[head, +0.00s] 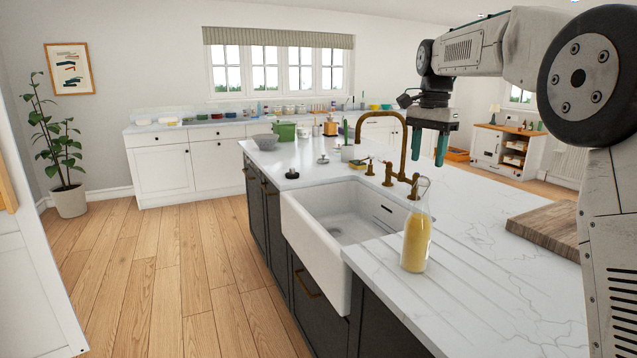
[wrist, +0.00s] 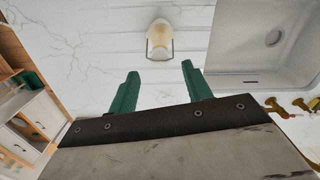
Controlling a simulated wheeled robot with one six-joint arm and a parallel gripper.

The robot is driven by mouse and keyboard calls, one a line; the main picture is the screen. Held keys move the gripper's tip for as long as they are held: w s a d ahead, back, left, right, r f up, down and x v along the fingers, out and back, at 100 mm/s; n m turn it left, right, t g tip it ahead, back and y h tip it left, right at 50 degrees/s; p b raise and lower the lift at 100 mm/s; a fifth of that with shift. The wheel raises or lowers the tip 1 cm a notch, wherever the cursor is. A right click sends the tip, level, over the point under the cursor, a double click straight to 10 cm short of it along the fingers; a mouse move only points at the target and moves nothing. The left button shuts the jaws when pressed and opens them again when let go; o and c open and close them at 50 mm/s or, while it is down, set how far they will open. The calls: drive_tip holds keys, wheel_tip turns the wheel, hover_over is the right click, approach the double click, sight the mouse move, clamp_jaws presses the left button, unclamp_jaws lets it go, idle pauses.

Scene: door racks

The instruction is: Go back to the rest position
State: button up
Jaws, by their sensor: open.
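My gripper (head: 428,147) hangs from my arm above the marble island, to the right of the brass tap. Its two green fingers point down, apart and empty. In the wrist view my gripper (wrist: 160,83) shows its fingers spread with nothing between them. A glass bottle of yellow liquid (head: 416,243) stands upright on the counter beside the sink. The bottle (wrist: 159,42) also shows in the wrist view, beyond the fingertips and apart from them.
The white sink (head: 335,212) is set into the island countertop (head: 480,260). The brass tap (head: 405,140) rises near my gripper. A wooden board (head: 548,228) lies at right. A green box (head: 285,131) and several small items stand farther back. The wooden floor at left is clear.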

drive_tip(key=s+f+n, duration=0.3)
drive_tip(key=s+f, duration=0.1)
drive_tip(key=s, duration=1)
drive_tip(key=s+a+f+n+t, duration=0.1)
drive_tip(key=s+f+n, duration=0.3)
drive_tip(key=s, duration=1.1)
drive_tip(key=s+f+n, duration=0.4)
drive_tip(key=s+f, duration=0.1)
drive_tip(key=s, duration=1)
drive_tip(key=shift+s+a+f+t, duration=0.25)
drive_tip(key=shift+a+f+t, duration=0.05)
drive_tip(key=shift+a+f, duration=0.05)
